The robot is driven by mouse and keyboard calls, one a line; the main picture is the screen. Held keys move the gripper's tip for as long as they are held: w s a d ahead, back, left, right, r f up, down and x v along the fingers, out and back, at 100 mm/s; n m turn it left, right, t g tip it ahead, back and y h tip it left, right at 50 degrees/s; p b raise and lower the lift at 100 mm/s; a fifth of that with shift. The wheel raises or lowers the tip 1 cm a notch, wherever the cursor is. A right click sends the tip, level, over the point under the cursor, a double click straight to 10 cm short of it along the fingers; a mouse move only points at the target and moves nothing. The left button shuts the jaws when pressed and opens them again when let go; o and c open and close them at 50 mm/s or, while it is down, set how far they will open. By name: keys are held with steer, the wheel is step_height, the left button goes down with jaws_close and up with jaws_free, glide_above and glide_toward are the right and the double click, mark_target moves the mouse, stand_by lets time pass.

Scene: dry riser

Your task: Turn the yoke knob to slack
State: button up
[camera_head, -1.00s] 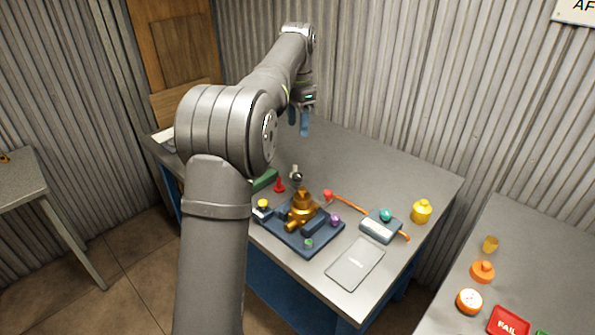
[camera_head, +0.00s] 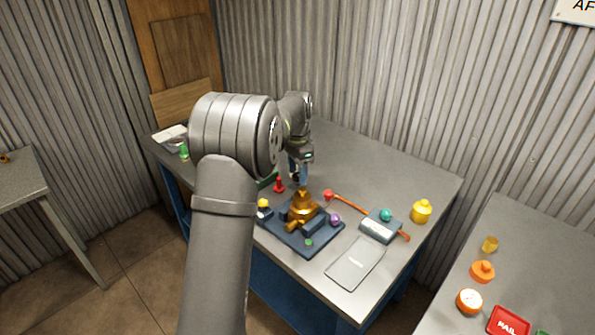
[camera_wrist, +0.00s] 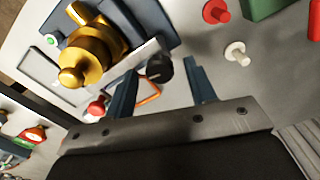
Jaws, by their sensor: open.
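A black round knob (camera_wrist: 160,69), which I take to be the yoke knob, shows in the wrist view close to the brass valve body (camera_wrist: 90,52). My gripper (camera_wrist: 161,66) is open, with its two blue fingers on either side of the knob in that picture. I cannot tell whether the fingers touch it or how far above it they are. In the head view my gripper (camera_head: 298,178) points down just behind the brass valve body (camera_head: 302,208), and the knob is hidden or too small to make out. The knob's setting is not readable.
The valve sits on a dark blue base plate (camera_head: 290,242) with coloured knobs. A red peg (camera_head: 279,186) stands close left of the gripper. A red-headed orange rod (camera_head: 355,205) and a grey box (camera_head: 380,229) lie right.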

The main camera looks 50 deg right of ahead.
steer(key=shift+c, duration=0.4)
steer(key=c, duration=0.9)
steer(key=shift+n, duration=0.3)
steer(key=n, duration=0.4)
steer(key=shift+n, duration=0.3)
steer(key=n, duration=0.4)
steer(key=shift+n, duration=0.3)
steer(key=n, duration=1)
